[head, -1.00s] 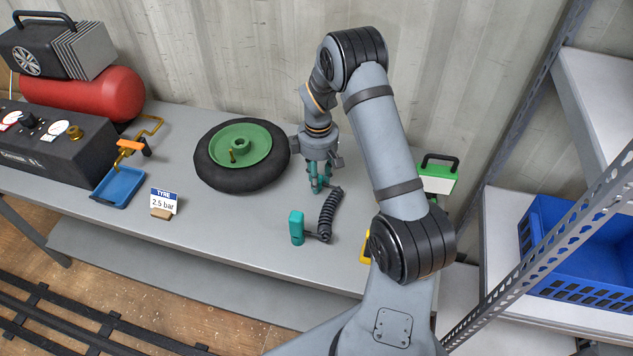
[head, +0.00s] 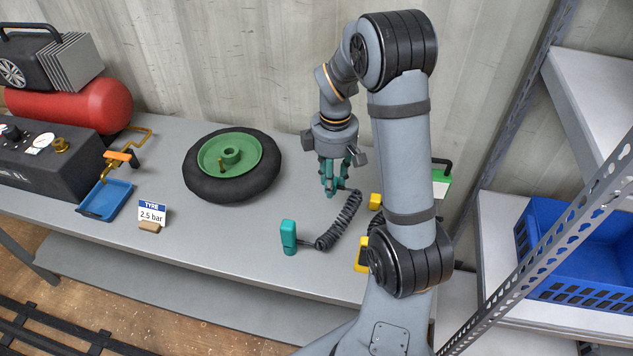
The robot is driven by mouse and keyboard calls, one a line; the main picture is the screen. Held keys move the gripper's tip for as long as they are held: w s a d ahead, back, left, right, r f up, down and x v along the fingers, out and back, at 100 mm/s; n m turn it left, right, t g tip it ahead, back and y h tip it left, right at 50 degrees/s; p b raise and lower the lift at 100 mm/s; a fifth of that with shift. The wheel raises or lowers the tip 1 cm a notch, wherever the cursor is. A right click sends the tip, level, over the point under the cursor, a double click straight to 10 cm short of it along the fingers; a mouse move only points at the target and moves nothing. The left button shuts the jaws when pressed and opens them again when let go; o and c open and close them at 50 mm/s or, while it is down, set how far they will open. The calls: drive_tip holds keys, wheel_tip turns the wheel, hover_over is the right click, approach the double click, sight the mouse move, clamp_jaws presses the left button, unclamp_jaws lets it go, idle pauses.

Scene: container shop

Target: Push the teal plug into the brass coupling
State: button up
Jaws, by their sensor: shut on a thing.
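My gripper (head: 334,188) is over the right part of the bench, beside the tyre, fingers pointing down. Its fingers look closed around a small teal piece at the upper end of a black coiled hose (head: 341,222). This seems to be the teal plug; the fingers, also teal, mostly hide it. The hose runs down to a teal block-like handle (head: 289,237) standing on the bench. A round brass fitting (head: 61,145) on the dark control box at the left looks like the brass coupling; it is well apart from my gripper.
A black tyre with green hub (head: 206,187) lies between gripper and box. A brass pipe with orange lever (head: 118,157) is above a blue tray (head: 104,200). A "2.5 bar" card (head: 152,213) stands nearby. Yellow-marked items (head: 376,201) are right.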

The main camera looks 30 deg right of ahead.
drive_tip(key=shift+s+d+r, duration=0.25)
drive_tip(key=shift+s+r, duration=0.3)
drive_tip(key=shift+s, duration=0.35)
drive_tip(key=shift+s+d+r, duration=0.25)
drive_tip(key=shift+s+r, duration=0.3)
drive_tip(key=shift+s, duration=0.3)
